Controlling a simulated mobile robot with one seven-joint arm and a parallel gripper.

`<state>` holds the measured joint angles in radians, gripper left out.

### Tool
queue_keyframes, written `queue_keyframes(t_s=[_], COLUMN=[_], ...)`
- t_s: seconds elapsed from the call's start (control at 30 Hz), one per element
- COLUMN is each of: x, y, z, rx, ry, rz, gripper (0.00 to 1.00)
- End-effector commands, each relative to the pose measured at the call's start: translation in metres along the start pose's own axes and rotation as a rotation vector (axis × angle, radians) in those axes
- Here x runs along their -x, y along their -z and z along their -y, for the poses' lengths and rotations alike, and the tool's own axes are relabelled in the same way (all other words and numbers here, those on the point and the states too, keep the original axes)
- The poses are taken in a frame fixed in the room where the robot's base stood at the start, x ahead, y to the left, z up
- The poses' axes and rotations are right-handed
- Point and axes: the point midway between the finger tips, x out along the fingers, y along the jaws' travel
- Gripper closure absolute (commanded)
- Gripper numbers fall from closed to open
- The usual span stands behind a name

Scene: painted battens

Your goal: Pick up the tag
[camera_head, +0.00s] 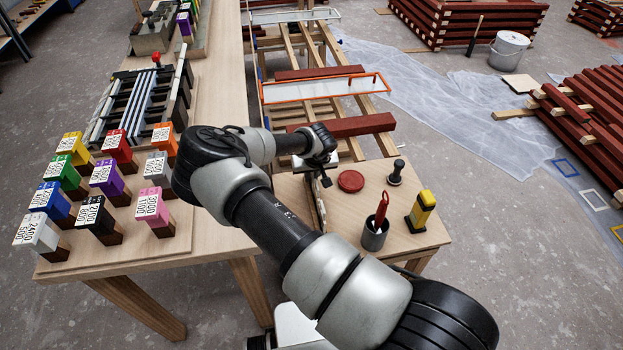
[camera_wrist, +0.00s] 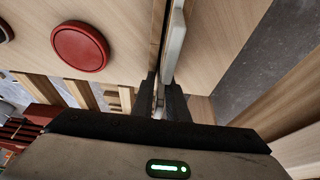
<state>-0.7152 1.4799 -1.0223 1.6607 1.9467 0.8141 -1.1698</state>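I cannot make out a piece that is clearly marked as the tag. A thin pale piece (camera_wrist: 177,42), seen nearly edge-on in the wrist view, stands at the edge of the small wooden side table and could be it. In the head view a thin upright pale piece (camera_head: 318,203) shows at that table's left edge, below my gripper (camera_head: 324,178). In the wrist view the two dark fingers of my gripper (camera_wrist: 163,98) are close together, with the pale piece running down between them. Whether they press on it is unclear.
The side table (camera_head: 420,240) carries a red disc (camera_head: 351,181), a black knobbed object (camera_head: 396,171), a grey cup (camera_head: 374,236) with a red-handled tool and a yellow-and-black object (camera_head: 421,210). Several coloured, numbered blocks stand on the long bench (camera_head: 215,95) at left. Red battens lie behind.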

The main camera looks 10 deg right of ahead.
Motion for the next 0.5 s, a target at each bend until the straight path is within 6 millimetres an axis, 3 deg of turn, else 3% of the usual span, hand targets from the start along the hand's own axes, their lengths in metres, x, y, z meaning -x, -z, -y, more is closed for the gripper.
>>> queue_keyframes(t_s=[0.07, 0.5], x=[0.0001, 0.0048], y=[-0.0001, 0.0026], z=[0.0001, 0.0005], rx=[0.000, -0.001], ry=[0.000, 0.001], rz=[0.000, -0.002], gripper=[1.00, 1.00])
